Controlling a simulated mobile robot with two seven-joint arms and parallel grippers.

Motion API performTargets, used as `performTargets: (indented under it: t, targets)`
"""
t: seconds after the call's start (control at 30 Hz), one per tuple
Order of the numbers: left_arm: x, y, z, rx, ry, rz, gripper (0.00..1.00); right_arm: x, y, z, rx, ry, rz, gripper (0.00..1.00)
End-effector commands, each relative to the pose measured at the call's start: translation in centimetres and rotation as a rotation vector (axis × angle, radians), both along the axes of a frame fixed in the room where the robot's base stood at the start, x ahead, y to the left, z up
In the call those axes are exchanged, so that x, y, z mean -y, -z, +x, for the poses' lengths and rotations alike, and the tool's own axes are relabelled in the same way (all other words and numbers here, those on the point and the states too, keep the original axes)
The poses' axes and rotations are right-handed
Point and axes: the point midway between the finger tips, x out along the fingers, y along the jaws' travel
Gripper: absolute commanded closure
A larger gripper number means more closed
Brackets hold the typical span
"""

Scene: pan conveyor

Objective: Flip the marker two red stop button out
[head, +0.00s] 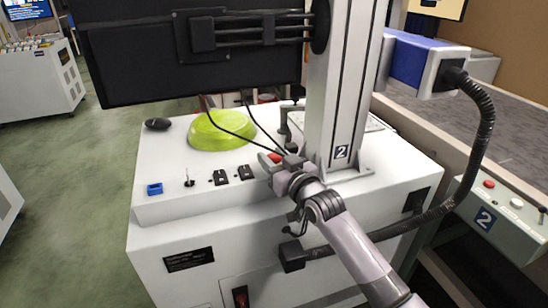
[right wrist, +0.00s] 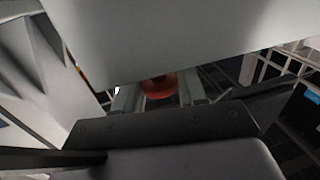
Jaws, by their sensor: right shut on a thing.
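A red stop button (head: 275,158) sits on the white console top, close to the column with the marker "2" (head: 341,153). My right gripper (head: 284,163) is at this button, hiding part of it. In the right wrist view the round red button (right wrist: 160,85) lies between the two fingers of my right gripper (right wrist: 158,97), which is shut on it. A grey surface covers the upper part of the button there. My left gripper is in neither view.
The white console (head: 160,200) also bears a green bowl-like object (head: 220,132), a black mouse (head: 157,124), a small blue block (head: 154,188) and black switches (head: 246,173). A dark monitor (head: 200,60) hangs above.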

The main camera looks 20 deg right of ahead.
Motion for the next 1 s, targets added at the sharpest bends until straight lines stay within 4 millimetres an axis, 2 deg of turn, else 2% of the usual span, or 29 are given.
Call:
performTargets:
  t: [0.03,0.1,0.37,0.4,0.47,0.5,0.83,1.0]
  targets:
    - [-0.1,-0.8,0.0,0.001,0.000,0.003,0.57,0.0,-0.8,0.0,0.002,0.000,0.000,1.00]
    - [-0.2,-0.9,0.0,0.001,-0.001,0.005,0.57,0.0,-1.0,0.0,0.003,-0.001,0.001,1.00]
    - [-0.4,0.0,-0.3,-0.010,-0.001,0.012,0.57,0.0,-1.0,0.0,0.008,0.000,0.001,1.00]
    - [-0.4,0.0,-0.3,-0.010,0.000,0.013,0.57,0.0,-1.0,0.0,0.009,0.000,0.001,0.56]
    - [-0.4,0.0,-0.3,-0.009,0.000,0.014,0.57,0.0,-1.1,0.0,0.009,0.000,0.001,0.36]
    - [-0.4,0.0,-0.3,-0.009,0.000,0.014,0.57,0.0,-1.0,0.0,0.009,0.000,0.001,0.34]
    - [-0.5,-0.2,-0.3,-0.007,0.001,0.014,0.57,0.1,-0.8,-0.2,0.003,0.000,0.001,0.34]
    - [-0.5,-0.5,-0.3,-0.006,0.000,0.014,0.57,0.4,-0.8,-1.6,0.002,0.000,0.000,0.34]
